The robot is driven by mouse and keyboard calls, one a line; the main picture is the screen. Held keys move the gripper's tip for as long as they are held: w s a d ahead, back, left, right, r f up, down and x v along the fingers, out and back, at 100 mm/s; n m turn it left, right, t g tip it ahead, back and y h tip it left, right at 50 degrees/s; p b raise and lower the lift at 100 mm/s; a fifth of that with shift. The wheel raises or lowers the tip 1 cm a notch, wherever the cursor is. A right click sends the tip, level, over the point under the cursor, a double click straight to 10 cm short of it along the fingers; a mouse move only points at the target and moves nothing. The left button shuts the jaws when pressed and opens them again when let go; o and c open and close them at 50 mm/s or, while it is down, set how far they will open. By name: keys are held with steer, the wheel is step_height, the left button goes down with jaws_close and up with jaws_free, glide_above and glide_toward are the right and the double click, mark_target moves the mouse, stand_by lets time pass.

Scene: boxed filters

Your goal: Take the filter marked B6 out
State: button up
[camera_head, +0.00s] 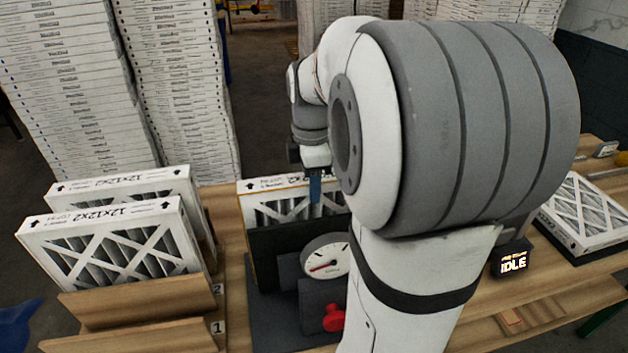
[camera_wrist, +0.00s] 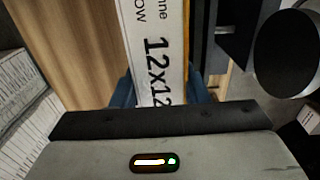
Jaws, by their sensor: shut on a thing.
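A white-framed pleated filter (camera_head: 272,185) stands upright in a dark fixture (camera_head: 272,245) with a round gauge (camera_head: 325,256). My gripper (camera_head: 315,188) is shut on this filter's top edge, with a blue finger down its near face. In the wrist view my gripper (camera_wrist: 160,92) has blue fingers on both sides of the filter's edge (camera_wrist: 155,40), which reads 12x12. No B6 mark is readable on any filter. My arm hides the right part of the held filter and some of the fixture.
Two filters stand in wooden slots at left, the front one (camera_head: 110,250) by labels 1 and 2. A filter (camera_head: 590,215) lies at right. A small display (camera_head: 511,260) reads IDLE. A red knob (camera_head: 334,318) sits below the gauge. Tall stacks (camera_head: 65,85) stand behind.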

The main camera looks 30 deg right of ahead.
steer(key=shift+c, duration=1.2)
steer(key=shift+s, duration=0.15)
steer(key=shift+s+a+r, duration=0.1)
steer(key=shift+s+r, duration=0.05)
steer(key=shift+s, duration=0.15)
steer(key=o, duration=0.7)
steer(key=shift+o, duration=0.2)
